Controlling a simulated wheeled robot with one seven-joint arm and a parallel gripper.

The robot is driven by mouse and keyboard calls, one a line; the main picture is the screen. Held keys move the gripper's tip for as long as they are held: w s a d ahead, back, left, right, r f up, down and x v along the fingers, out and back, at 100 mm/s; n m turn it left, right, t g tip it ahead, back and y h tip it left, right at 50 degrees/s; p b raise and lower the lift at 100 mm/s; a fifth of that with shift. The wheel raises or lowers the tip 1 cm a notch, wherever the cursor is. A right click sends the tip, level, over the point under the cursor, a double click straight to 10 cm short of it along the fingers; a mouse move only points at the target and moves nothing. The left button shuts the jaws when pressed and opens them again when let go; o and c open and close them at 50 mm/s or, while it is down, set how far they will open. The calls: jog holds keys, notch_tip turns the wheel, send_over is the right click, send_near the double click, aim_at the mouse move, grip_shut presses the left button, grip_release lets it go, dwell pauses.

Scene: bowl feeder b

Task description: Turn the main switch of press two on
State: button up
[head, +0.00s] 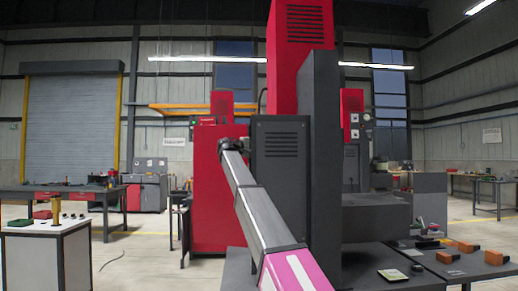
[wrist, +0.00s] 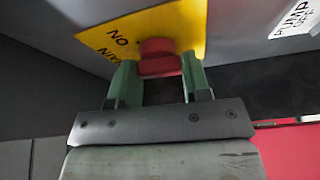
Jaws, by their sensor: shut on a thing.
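In the wrist view a red switch knob (wrist: 157,48) stands out from a yellow plate (wrist: 192,24) on a grey panel. The plate carries black lettering, partly covered, that includes the letters N and O. My gripper (wrist: 156,68) has its two green fingers on either side of the knob and is shut on it. I cannot tell which position the knob is turned to.
A white label reading PUMP (wrist: 297,18) is on the panel at the right. In the head view a dark grey column (head: 320,150) stands close right of my arm. A dark table (head: 440,258) with orange blocks is at right, a white cabinet (head: 45,260) at left.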

jog(key=shift+f+m+g+h, duration=0.2)
jog(key=shift+m+h, duration=0.5)
jog(key=shift+m, duration=1.35)
jog(key=shift+m+g+h, duration=0.3)
jog(key=shift+m+h, duration=0.4)
jog(key=shift+m, duration=1.65)
jog(key=o, duration=0.9)
jog(key=shift+o, duration=0.2)
jog(key=shift+a, duration=0.1)
jog(key=v, duration=1)
jog(key=shift+a+f, duration=0.2)
jog(key=shift+a, duration=0.15)
